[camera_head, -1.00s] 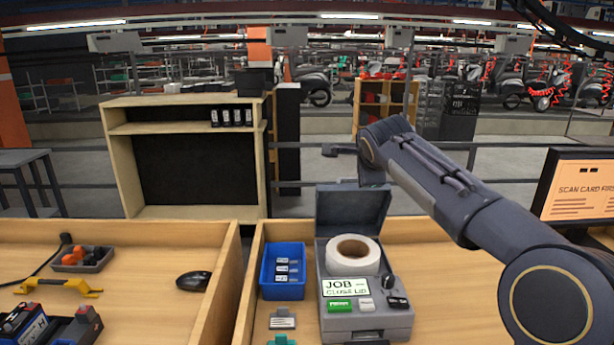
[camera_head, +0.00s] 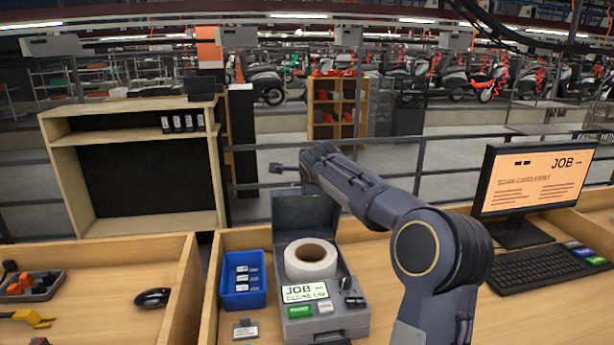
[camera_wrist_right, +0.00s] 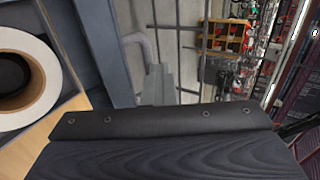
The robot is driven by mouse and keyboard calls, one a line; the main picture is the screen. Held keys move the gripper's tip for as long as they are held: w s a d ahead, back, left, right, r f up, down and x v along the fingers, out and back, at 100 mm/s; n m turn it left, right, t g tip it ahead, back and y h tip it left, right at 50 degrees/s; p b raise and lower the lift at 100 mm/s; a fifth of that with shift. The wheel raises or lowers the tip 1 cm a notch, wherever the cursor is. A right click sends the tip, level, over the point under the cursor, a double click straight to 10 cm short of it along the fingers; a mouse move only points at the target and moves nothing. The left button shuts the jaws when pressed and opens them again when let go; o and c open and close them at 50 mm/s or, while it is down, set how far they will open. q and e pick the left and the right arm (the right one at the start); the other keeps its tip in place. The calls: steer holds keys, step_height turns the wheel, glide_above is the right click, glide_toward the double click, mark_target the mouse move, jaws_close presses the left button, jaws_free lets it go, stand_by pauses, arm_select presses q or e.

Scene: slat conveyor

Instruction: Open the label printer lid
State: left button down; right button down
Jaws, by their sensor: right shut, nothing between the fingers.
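The grey label printer (camera_head: 352,322) stands on the wooden bench with its lid (camera_head: 300,206) raised upright at its back. A white label roll (camera_head: 310,260) sits in the open printer, and its screen (camera_head: 305,293) reads JOB and CLOSE LID. My right arm reaches over from the right, and its gripper (camera_head: 280,168) is shut and empty, just above and behind the lid's top edge. In the right wrist view, the roll (camera_wrist_right: 42,75) shows at left and the blue-grey lid (camera_wrist_right: 97,45) beside it. I cannot tell whether the gripper touches the lid. My left gripper is not in view.
A blue bin (camera_head: 242,280) stands left of the printer, with a small label holder (camera_head: 246,330) in front. A monitor (camera_head: 535,185) and keyboard (camera_head: 540,270) are at right. A wooden divider (camera_head: 205,290) separates the left bench area, where a mouse (camera_head: 153,298) lies.

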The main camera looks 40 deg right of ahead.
steer(key=shift+f, duration=0.35)
steer(key=w+d+p, duration=0.2)
steer(key=w+d, duration=0.1)
steer(key=w, duration=0.3)
steer(key=shift+w+d+f, duration=0.15)
steer(key=shift+d+f, duration=0.15)
steer(key=shift+d, duration=0.05)
